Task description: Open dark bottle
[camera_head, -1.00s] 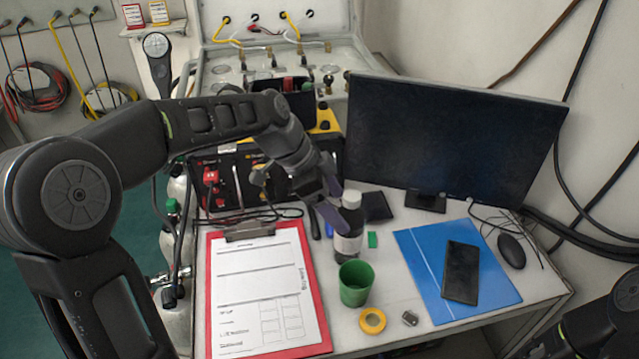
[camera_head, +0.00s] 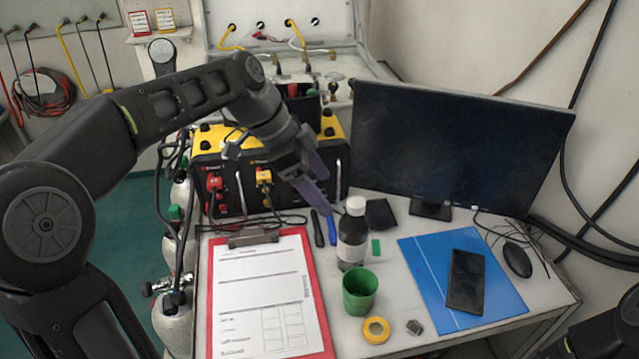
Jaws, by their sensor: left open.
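The dark bottle (camera_head: 352,238) stands upright on the table, with a white cap (camera_head: 356,205) on top and a pale label low on its body. My left gripper (camera_head: 318,186) is above and to the left of the bottle. Its purple fingers are open and empty, and they appear apart from the cap. My right gripper is not in view; only part of my right arm shows at the lower right corner.
A green cup (camera_head: 359,291) stands in front of the bottle, with yellow tape (camera_head: 376,330) nearby. A red clipboard (camera_head: 217,300) lies left, a blue folder (camera_head: 420,262) with a phone (camera_head: 465,280) right. A monitor (camera_head: 455,150) and yellow-black panel (camera_head: 230,180) stand behind.

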